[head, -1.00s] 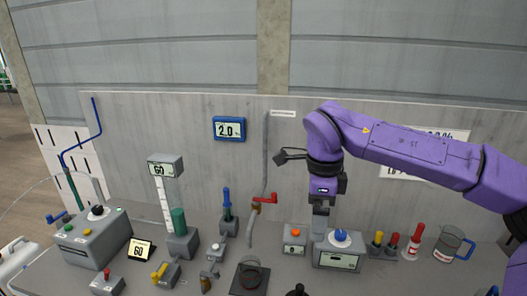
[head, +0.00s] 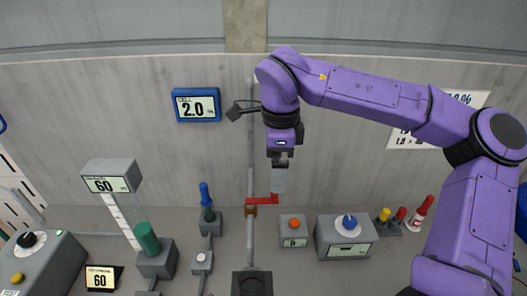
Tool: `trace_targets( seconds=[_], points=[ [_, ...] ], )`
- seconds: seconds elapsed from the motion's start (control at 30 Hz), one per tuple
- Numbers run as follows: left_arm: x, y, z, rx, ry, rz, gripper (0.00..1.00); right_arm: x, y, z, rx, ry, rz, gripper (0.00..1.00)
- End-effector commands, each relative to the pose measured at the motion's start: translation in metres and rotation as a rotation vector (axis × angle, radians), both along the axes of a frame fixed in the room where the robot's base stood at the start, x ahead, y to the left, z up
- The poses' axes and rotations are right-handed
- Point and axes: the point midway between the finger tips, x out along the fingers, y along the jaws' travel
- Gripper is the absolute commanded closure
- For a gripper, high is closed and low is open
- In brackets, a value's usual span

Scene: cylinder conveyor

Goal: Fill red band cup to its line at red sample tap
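The red sample tap's red lever (head: 262,200) sits on a brass fitting on a thin vertical grey pipe in front of the grey wall. My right gripper (head: 280,191) points down, its grey fingers at the right end of the lever. I cannot tell whether they touch it, or whether there is a gap between the fingers. Below the tap, a dark square block with a round dark top (head: 252,284) is cut by the bottom edge; no red-banded cup can be made out there. My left gripper is not in view.
A blue-framed display (head: 196,106) reads 2.0. A stand display (head: 110,176) reads 60 beside a green cylinder (head: 147,238). A blue-handled valve (head: 207,205) stands left of the tap. An orange-button box (head: 293,230) and a blue-knob box (head: 345,235) stand to its right.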

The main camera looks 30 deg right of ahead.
Motion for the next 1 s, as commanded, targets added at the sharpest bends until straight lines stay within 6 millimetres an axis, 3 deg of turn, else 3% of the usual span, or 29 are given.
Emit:
trace_targets(
  seconds=[0.03, 0.3, 0.5, 0.67, 0.93, 0.97, 1.0],
  points=[
    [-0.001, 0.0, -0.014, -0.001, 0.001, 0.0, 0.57, 0.003, 0.0, -0.014, 0.0, 0.004, -0.001, 0.0],
    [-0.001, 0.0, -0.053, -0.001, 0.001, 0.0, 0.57, 0.023, -0.001, -0.057, -0.001, 0.024, -0.003, 0.0],
    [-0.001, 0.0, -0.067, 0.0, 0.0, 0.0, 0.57, 0.025, -0.001, -0.083, -0.002, 0.027, -0.002, 0.0],
    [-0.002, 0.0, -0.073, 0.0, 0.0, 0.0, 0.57, 0.025, -0.001, -0.096, -0.001, 0.026, -0.002, 0.0],
    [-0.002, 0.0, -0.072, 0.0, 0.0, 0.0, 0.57, 0.025, -0.001, -0.097, -0.001, 0.026, -0.002, 0.0],
    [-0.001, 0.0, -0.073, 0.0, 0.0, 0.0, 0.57, 0.025, -0.001, -0.097, -0.001, 0.026, -0.002, 0.06],
    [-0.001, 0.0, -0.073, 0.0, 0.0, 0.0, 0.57, 0.025, -0.001, -0.097, -0.001, 0.026, -0.002, 0.2]
  ],
)
